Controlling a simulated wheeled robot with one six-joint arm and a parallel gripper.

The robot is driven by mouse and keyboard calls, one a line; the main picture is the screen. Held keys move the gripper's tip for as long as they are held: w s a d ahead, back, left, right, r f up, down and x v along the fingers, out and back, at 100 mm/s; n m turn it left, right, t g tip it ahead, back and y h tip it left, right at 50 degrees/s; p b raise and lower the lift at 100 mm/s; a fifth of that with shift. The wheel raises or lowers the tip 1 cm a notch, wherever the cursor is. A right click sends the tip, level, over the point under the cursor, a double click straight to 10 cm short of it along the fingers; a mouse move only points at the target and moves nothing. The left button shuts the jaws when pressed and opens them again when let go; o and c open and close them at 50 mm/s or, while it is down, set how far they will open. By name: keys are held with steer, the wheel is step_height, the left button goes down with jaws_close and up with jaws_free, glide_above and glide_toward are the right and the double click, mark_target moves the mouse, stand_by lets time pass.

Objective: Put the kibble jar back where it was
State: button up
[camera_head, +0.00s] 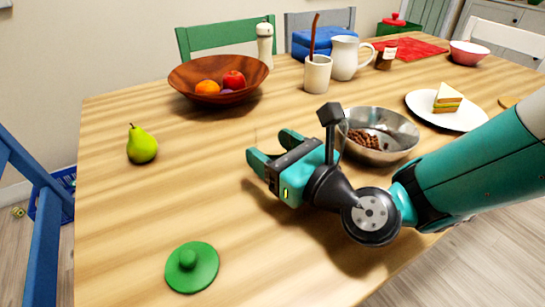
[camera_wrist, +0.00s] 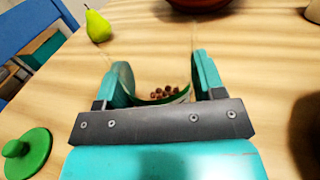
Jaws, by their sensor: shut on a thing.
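My gripper (camera_head: 271,148) is above the middle of the wooden table and is shut on the kibble jar. In the wrist view, the clear jar (camera_wrist: 164,94) sits between the two fingers (camera_wrist: 160,72), with a few brown kibble pieces and a green edge showing. Its glass is barely visible, and in the head view I cannot make out its outline. A green round lid with a knob (camera_head: 191,267) lies on the table at the front left, apart from the gripper; it also shows in the wrist view (camera_wrist: 26,152).
A metal bowl (camera_head: 403,133) with kibble stands right behind my arm. A green pear (camera_head: 142,144) is at left, a wooden fruit bowl (camera_head: 187,79) behind. A cup (camera_head: 317,74), white jug (camera_head: 347,58), small brown jar (camera_head: 386,56) and cake plate (camera_head: 470,118) stand farther back. The left-front table is mostly clear.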

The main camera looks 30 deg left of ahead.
steer(key=shift+f, duration=0.15)
steer(key=o, duration=1.2)
steer(key=shift+c, duration=0.2)
steer(key=b+v, duration=0.6)
steer(key=v, duration=0.5)
steer(key=shift+s+d+b, duration=0.15)
steer(key=shift+d+b, duration=0.15)
steer(key=shift+d, duration=0.2)
